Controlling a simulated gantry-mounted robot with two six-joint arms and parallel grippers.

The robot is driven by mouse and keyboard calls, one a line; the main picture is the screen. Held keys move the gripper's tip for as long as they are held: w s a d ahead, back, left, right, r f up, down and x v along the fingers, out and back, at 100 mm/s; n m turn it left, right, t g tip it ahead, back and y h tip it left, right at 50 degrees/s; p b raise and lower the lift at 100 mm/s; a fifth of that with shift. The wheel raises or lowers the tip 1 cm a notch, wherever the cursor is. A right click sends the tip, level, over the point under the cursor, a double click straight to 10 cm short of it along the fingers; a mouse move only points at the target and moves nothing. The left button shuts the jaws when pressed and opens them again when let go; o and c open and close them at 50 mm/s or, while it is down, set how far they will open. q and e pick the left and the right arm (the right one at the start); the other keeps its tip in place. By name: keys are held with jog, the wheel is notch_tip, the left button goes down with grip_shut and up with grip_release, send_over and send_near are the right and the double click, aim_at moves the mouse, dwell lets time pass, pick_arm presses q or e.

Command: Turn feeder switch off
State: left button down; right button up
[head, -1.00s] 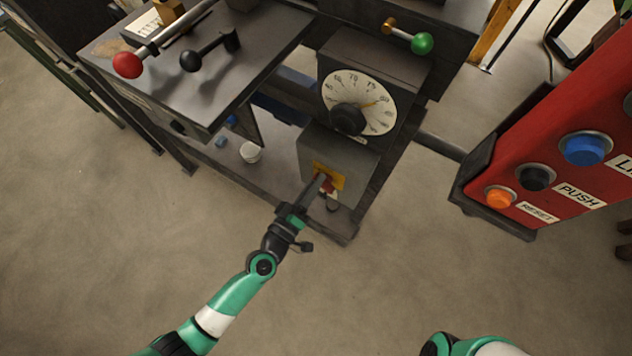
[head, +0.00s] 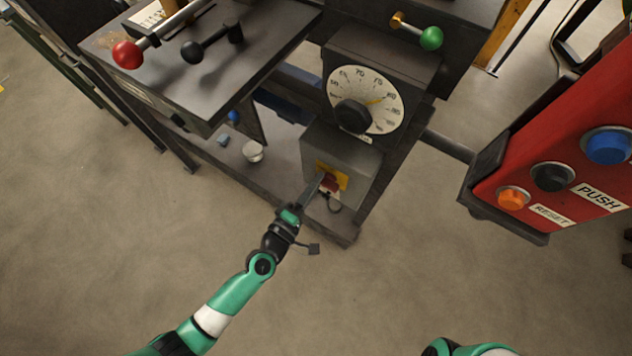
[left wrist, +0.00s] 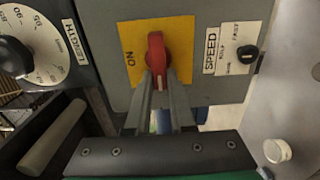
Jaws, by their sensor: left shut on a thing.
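The feeder switch is a red rotary handle (left wrist: 156,52) on a yellow plate (left wrist: 182,30) marked ON, on the front of a grey box (head: 355,170). In the left wrist view the handle stands upright in the picture, and the ON mark is to its left. My left gripper (left wrist: 160,86) is shut on the lower end of the red handle, one finger on each side. In the head view my left gripper (head: 318,181) reaches the yellow plate (head: 339,178) from the lower left and partly hides the handle. My right gripper is out of view.
A LENGTH dial (head: 366,98) sits above the switch box, and a small SPEED knob (left wrist: 246,53) is beside the plate. A red button panel (head: 560,150) stands at the right. Levers with red (head: 127,54) and green (head: 431,38) balls are above. Open floor lies in front.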

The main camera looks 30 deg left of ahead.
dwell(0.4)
pick_arm(q)
jog(key=c, duration=0.8)
grip_release()
jog(key=shift+s, duration=0.1)
jog(key=s, duration=1.1)
jog(key=shift+s+a, duration=0.2)
jog(key=shift+s, duration=0.05)
